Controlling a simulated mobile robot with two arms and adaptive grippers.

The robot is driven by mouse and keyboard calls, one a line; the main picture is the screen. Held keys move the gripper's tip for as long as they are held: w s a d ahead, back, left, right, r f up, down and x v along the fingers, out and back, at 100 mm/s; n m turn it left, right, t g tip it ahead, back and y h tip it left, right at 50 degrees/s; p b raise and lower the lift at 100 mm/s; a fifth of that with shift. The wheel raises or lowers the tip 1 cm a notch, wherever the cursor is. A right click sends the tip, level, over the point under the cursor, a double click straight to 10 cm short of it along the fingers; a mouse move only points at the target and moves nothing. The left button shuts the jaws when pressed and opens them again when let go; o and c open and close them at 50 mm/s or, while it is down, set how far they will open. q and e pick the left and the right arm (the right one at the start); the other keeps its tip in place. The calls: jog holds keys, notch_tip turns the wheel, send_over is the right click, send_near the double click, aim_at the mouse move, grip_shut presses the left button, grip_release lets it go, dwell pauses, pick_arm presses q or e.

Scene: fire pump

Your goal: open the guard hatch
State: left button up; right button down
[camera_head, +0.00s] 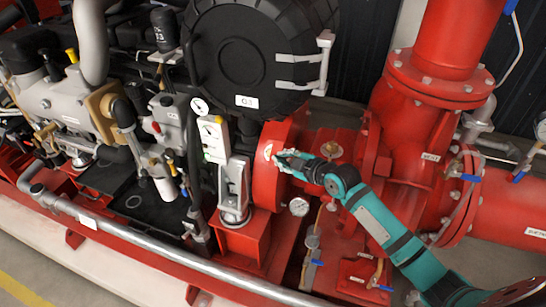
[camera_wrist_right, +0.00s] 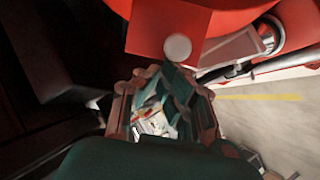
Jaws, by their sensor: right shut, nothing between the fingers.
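A red curved guard (camera_head: 268,185) stands between the black engine and the red pump. A small pale mark or knob (camera_head: 267,152) shows on its face. My right gripper (camera_head: 281,160) is shut and empty, with its tips close to the guard's right side; I cannot tell whether they touch. In the right wrist view, a red panel (camera_wrist_right: 152,30) with a pale round knob (camera_wrist_right: 177,47) lies just beyond my right gripper (camera_wrist_right: 165,92). I cannot tell for certain which part is the hatch. My left gripper is not in view.
A large black round cover (camera_head: 240,60) with pale hinge-like brackets is above the guard. A pressure gauge (camera_head: 299,207) and small valves sit below my right forearm. The red pump casing and pipe (camera_head: 430,75) stand to the right. A grey rail (camera_head: 160,243) runs along the front.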

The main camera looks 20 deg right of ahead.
jog(key=d, duration=0.1)
jog(key=s+d+f+b, duration=0.1)
jog(key=d, duration=0.2)
jog(key=shift+s+f+b, duration=0.2)
jog(key=shift+s+b, duration=0.05)
jog(key=shift+b, duration=0.05)
jog(key=shift+d, duration=0.1)
dwell(0.4)
